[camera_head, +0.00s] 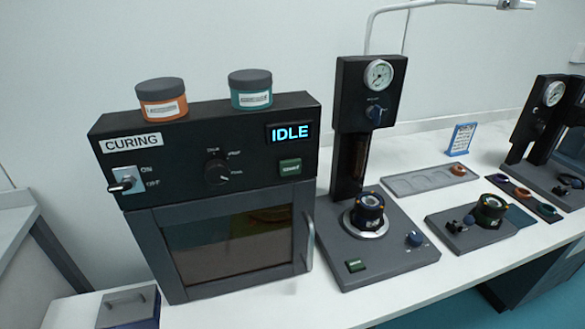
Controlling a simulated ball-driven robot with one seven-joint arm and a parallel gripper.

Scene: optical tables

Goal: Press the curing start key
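The curing unit is a dark box (255,150) with a white "CURING" label (131,143) at the left of the camera_head view. Its display (289,132) reads "IDLE" in blue. A green key (290,167) sits below the display on the front panel; its lettering is too small to read surely. A toggle switch (123,184) marked ON and OFF is at the panel's left, and a black rotary knob (217,172) is in the middle. The door (228,243) below appears closed. My gripper is not in view.
An orange jar (162,99) and a teal jar (250,89) stand on the unit. To the right, a press with a gauge (378,74) has another green key (355,265) on its base. A grey box (128,308) is at lower left. Bare white tabletop (285,309) lies in front.

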